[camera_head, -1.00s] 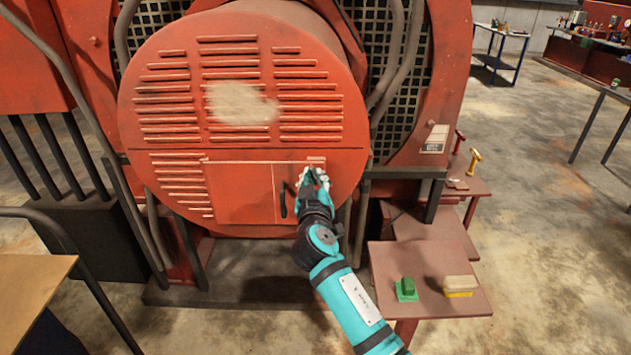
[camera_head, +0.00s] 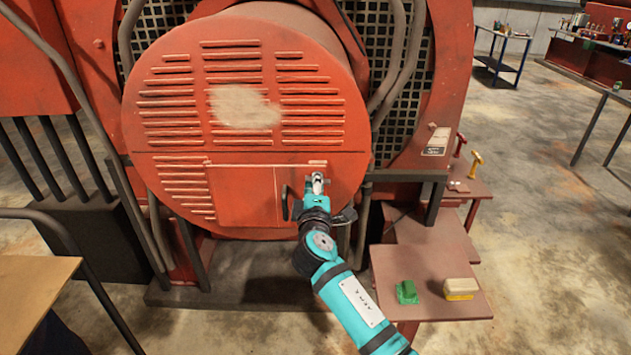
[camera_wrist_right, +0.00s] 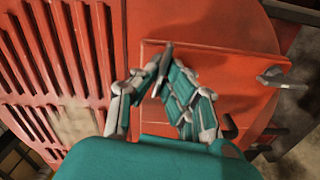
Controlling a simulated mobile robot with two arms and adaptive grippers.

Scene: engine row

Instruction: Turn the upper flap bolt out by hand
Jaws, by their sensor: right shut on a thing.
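The red flap (camera_head: 240,195) sits closed in the lower half of the round, louvred red cover. My right gripper (camera_head: 317,181) is at the flap's upper right corner. In the right wrist view, the fingers (camera_wrist_right: 160,82) are shut on a slim grey bolt (camera_wrist_right: 165,57) beside the flap's edge (camera_wrist_right: 215,62). The fingers hide part of the bolt, so I cannot tell how far it stands out. A second grey bolt-like piece (camera_wrist_right: 273,77) sticks out farther along the flap in the wrist view. My left gripper is not in view.
A black handle (camera_head: 284,203) is just left of my right gripper. A low red table (camera_head: 425,305) at the right holds a green block (camera_head: 407,291) and a cream-and-yellow block (camera_head: 460,288). Yellow (camera_head: 475,163) and red (camera_head: 460,143) pieces stand on a stand behind.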

